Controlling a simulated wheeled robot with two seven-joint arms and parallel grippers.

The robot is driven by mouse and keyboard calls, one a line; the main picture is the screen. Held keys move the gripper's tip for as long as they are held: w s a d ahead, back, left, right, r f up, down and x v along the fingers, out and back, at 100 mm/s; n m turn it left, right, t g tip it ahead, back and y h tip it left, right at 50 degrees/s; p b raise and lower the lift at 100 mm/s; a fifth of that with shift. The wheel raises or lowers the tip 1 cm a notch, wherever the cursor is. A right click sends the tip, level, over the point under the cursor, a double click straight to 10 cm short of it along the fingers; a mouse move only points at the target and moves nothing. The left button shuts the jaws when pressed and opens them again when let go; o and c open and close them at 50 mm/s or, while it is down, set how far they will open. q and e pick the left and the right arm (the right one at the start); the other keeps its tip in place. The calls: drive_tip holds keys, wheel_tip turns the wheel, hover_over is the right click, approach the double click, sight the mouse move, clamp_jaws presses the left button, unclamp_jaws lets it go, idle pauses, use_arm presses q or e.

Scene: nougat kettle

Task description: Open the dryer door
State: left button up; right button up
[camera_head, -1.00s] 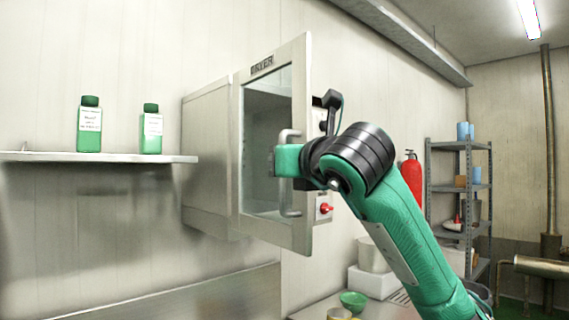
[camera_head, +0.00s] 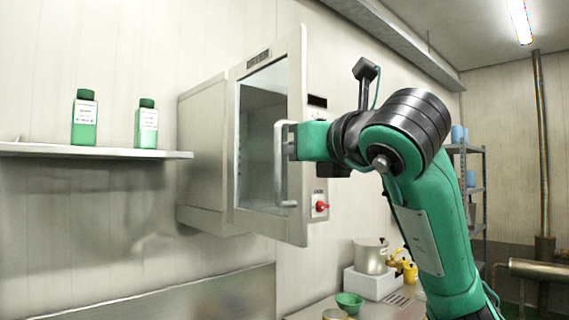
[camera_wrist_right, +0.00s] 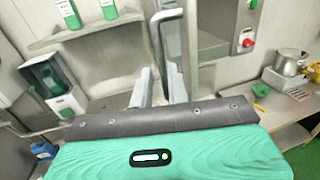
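The dryer (camera_head: 205,150) is a pale metal box on the wall. Its glazed door (camera_head: 297,85) appears ajar, with the handle edge standing out from the box. The door handle (camera_head: 279,165) is a vertical grey bar, which also shows in the right wrist view (camera_wrist_right: 168,15). My right gripper (camera_head: 291,142) is at the handle, just right of the bar in the head view. In the right wrist view its two fingers (camera_wrist_right: 160,75) stand apart, with the handle close beyond them; contact is unclear. My left gripper is out of view.
A shelf (camera_head: 100,152) with two green bottles (camera_head: 84,118) is left of the dryer. A red knob (camera_head: 321,206) sits right of the door. Below right, a counter holds a pot (camera_head: 371,257) and a green bowl (camera_head: 349,302). A grey rack (camera_head: 470,150) stands behind my arm.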

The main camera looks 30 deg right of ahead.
drive_tip(key=s+b, duration=0.1)
drive_tip(key=s, duration=0.4)
drive_tip(key=shift+s, duration=0.4)
